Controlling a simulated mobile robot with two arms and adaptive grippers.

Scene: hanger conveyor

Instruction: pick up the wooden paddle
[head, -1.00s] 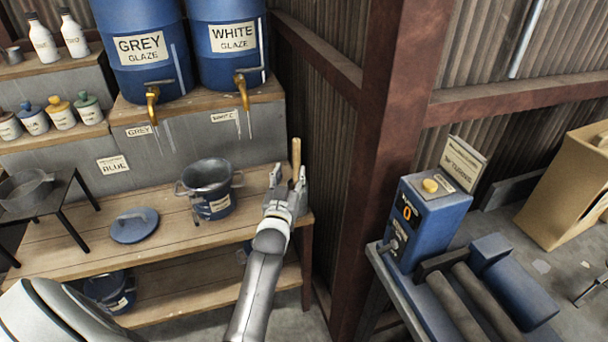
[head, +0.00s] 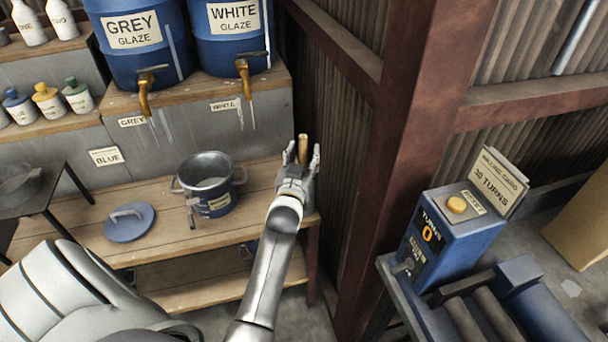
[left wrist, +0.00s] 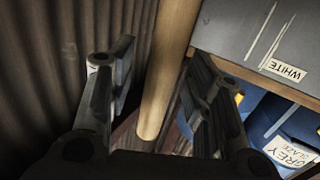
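The wooden paddle (head: 303,143) shows as a light wooden handle standing upright at the right end of the wooden bench, by the corrugated wall. Its lower part is hidden behind my gripper. My left gripper (head: 302,152) is open, with a finger on either side of the handle. In the left wrist view the paddle (left wrist: 166,65) runs between the two fingers (left wrist: 158,92) with its round end toward the camera. A gap shows on the left finger's side; contact on the right side is unclear. My right gripper is not in view.
A blue pot (head: 209,184) and a blue lid (head: 130,221) sit on the bench (head: 165,240) left of the gripper. Glaze barrels (head: 137,45) with brass taps stand above. A rusty steel post (head: 397,150) and a blue counter box (head: 450,230) are to the right.

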